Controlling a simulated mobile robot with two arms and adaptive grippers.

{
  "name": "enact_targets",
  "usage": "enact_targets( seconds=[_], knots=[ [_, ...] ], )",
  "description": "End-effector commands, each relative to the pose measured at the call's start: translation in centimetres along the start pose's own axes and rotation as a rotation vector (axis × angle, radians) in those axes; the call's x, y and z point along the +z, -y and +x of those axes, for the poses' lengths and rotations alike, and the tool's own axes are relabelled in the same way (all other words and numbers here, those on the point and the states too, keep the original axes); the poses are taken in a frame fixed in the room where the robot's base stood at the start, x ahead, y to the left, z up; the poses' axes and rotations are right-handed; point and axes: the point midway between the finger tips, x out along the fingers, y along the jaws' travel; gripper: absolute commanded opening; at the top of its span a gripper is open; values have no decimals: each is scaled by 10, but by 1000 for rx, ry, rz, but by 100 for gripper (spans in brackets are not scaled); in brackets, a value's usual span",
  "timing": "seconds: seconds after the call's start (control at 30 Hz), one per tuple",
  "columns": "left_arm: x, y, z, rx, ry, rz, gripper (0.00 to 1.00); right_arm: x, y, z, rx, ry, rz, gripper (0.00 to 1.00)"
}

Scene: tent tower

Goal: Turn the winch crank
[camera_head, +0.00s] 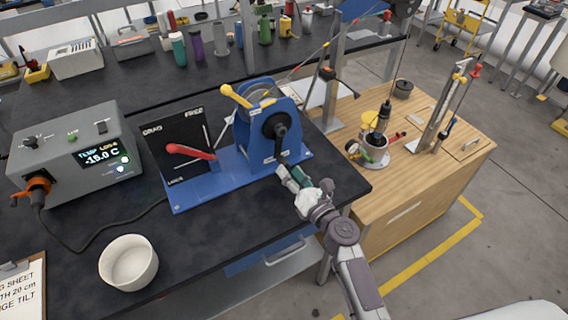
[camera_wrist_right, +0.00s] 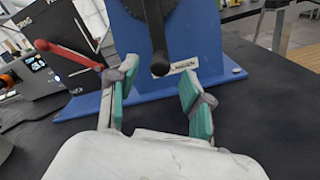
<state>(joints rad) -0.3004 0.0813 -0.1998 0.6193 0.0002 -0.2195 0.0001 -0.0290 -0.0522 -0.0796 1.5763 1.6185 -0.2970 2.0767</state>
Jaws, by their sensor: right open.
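The blue winch (camera_head: 264,118) stands on a blue base plate at the edge of the black bench. Its black crank (camera_head: 278,130) is on the side facing me and hangs downward. In the right wrist view the crank (camera_wrist_right: 156,35) ends in a rounded knob just beyond and between my fingertips. My right gripper (camera_head: 289,172) is just below the crank, its green-padded fingers (camera_wrist_right: 158,98) apart with nothing between them. A yellow handle (camera_head: 236,96) sticks out at the winch's upper left. My left gripper is not in view.
A red lever (camera_head: 190,151) sits on the black panel (camera_head: 184,135) left of the winch. A grey temperature box (camera_head: 75,150) and a white bowl (camera_head: 129,262) are farther left. A wooden cabinet (camera_head: 440,165) with tools stands to the right.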

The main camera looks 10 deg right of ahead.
Motion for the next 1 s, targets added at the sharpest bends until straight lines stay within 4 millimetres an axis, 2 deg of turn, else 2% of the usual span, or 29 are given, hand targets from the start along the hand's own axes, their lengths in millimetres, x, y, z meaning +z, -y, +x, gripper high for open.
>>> enact_targets(
  seconds=[0.03,0.2,0.4,1.0],
  knots=[
    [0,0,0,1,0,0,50,-1,0,-13,-2,-2,0,50],
    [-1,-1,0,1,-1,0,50,-1,0,-46,0,-3,-1,50],
    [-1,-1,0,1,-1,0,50,0,0,-68,0,-1,0,50],
    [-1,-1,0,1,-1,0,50,0,0,-72,1,-1,0,50]
  ],
)
